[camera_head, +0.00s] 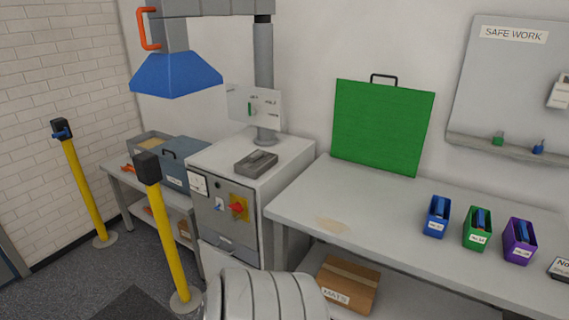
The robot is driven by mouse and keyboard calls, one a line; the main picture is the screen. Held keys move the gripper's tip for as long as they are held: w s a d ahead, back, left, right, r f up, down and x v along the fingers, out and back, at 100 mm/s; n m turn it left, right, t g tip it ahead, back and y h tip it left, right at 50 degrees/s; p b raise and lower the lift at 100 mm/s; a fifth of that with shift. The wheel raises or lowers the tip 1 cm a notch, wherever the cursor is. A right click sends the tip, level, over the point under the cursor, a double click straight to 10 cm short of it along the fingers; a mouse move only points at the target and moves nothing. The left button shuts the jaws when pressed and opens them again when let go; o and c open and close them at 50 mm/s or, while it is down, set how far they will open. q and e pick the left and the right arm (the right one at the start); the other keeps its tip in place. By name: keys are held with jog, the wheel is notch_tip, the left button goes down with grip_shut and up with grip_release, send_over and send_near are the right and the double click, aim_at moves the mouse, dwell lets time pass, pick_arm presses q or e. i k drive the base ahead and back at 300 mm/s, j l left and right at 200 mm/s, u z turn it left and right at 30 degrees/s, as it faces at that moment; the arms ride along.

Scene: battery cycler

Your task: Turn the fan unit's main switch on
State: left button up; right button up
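The fan unit (207,213) is a grey cabinet left of centre, beside the workbench. On its front panel a red rotary main switch (237,208) sits on a yellow plate. Its handle looks slanted or nearly level; its exact setting is too small to read. A white label and a small white and blue part are on the panel to its left. A blue hood (176,75) hangs above on a grey duct. A white rounded part of my own arm covers the bottom centre and hides the cabinet's lower right. Neither gripper is in view.
A grey box (256,163) lies on the cabinet top. Yellow posts (168,232) stand to its left. The workbench (375,212) holds a green panel (381,127) and blue, green and purple bins (519,241). A cardboard box (350,284) sits underneath.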

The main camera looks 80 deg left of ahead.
aim_at(237, 207)
jog(key=u, duration=2.95)
